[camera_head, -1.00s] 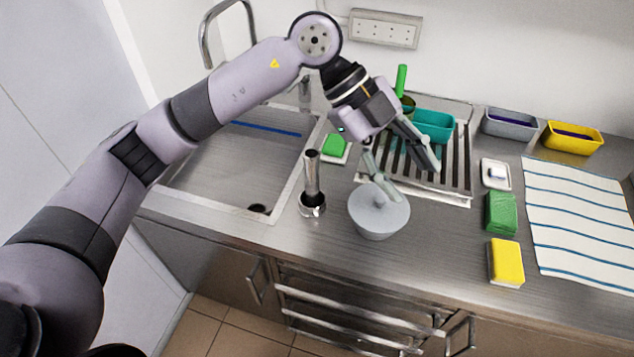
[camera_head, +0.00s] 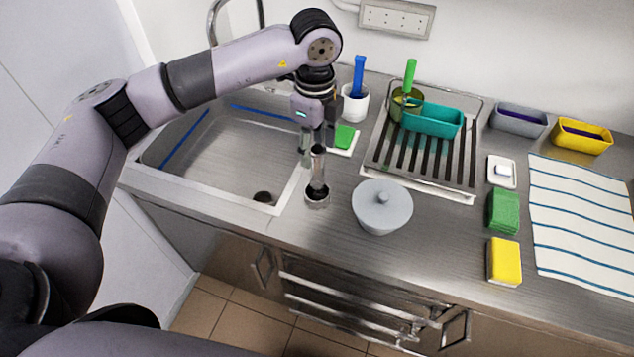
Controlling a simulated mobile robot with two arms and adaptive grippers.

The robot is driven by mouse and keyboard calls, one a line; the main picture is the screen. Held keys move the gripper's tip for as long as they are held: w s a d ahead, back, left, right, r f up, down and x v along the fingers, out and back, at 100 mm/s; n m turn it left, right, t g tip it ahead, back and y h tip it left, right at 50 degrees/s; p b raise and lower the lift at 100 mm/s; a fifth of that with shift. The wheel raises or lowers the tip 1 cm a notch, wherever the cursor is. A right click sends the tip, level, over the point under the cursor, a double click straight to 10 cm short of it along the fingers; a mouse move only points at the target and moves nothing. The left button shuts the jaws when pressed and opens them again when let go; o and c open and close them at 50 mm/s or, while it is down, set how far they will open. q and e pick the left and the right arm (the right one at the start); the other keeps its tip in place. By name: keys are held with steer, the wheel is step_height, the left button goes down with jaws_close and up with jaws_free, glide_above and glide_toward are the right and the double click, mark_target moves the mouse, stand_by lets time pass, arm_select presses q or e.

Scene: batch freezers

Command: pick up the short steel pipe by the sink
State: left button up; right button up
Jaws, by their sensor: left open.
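The short steel pipe (camera_head: 317,178) stands upright on the counter, just right of the sink (camera_head: 222,160), with its wider round base at the bottom. My left gripper (camera_head: 315,154) points down at the top of the pipe. Its fingers are open, one on the left of the pipe's upper part and one behind or to its right. Whether they touch the pipe I cannot tell. My right gripper is not in view.
A grey lidded pot (camera_head: 382,208) stands close to the pipe's right. A green sponge on a white dish (camera_head: 342,138) lies behind it. A drying rack (camera_head: 425,160) with a teal tub (camera_head: 432,120) stands at the back right.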

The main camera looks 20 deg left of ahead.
mark_target(317, 166)
arm_select(q)
steer(key=shift+f, duration=0.55)
steer(key=shift+s+f+p, duration=0.1)
steer(key=shift+f+p, duration=0.25)
steer(key=shift+p, duration=0.15)
step_height(317, 166, down, 4)
steer(key=shift+d+r+p, duration=0.15)
steer(key=shift+r+p, duration=0.05)
steer(key=shift+p, duration=0.85)
steer(key=shift+f, duration=0.5)
steer(key=c, duration=1.1)
